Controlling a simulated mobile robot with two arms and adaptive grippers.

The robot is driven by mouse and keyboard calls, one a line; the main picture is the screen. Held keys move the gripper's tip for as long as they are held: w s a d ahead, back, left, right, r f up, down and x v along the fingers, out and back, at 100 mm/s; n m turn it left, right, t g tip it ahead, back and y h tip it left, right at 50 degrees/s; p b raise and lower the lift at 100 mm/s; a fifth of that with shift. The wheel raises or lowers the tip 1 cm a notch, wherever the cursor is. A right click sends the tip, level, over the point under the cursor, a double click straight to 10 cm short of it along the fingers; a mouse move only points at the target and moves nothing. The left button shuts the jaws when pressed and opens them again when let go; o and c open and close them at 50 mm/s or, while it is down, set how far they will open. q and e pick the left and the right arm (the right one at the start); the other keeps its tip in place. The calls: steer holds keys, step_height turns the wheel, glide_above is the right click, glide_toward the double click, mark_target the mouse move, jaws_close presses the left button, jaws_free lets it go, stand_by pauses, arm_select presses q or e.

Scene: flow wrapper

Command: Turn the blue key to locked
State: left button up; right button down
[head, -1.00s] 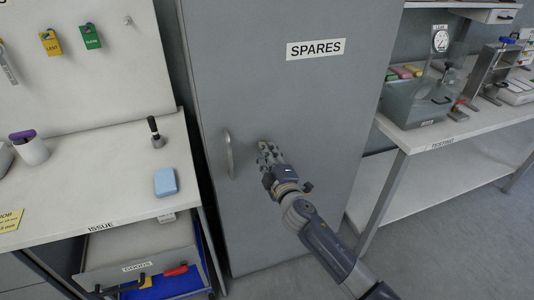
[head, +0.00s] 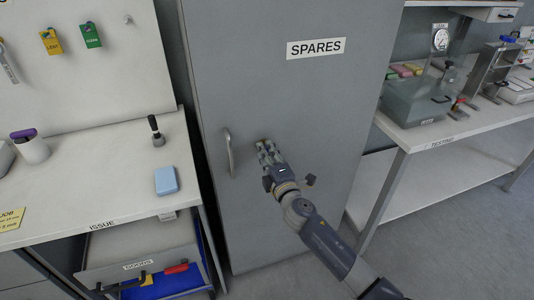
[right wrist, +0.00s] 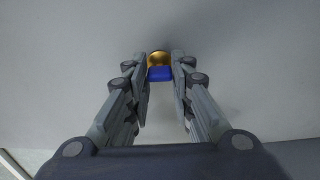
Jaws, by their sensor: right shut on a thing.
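The blue key (right wrist: 160,74) shows in the right wrist view as a short blue block against a round brass lock (right wrist: 158,58) on the grey cabinet door (head: 310,100). My right gripper (right wrist: 160,72) is shut on the blue key, with one finger on each side of it. In the head view my right gripper (head: 264,147) is at the door, just right of the handle, and hides the key. A small bit of brass shows at its fingertips. The key's turn angle and any lock marks cannot be made out. My left gripper is not in view.
The door's upright metal handle (head: 229,153) is close to the left of my right gripper. A bench (head: 100,190) stands left of the cabinet and another bench (head: 440,145) stands to the right. Open floor (head: 440,250) lies at the lower right.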

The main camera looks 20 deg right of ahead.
steer(key=c, duration=1.4)
jaws_free()
steer(key=s, duration=1.2)
steer(key=shift+d, duration=0.2)
steer(key=shift+f, duration=0.15)
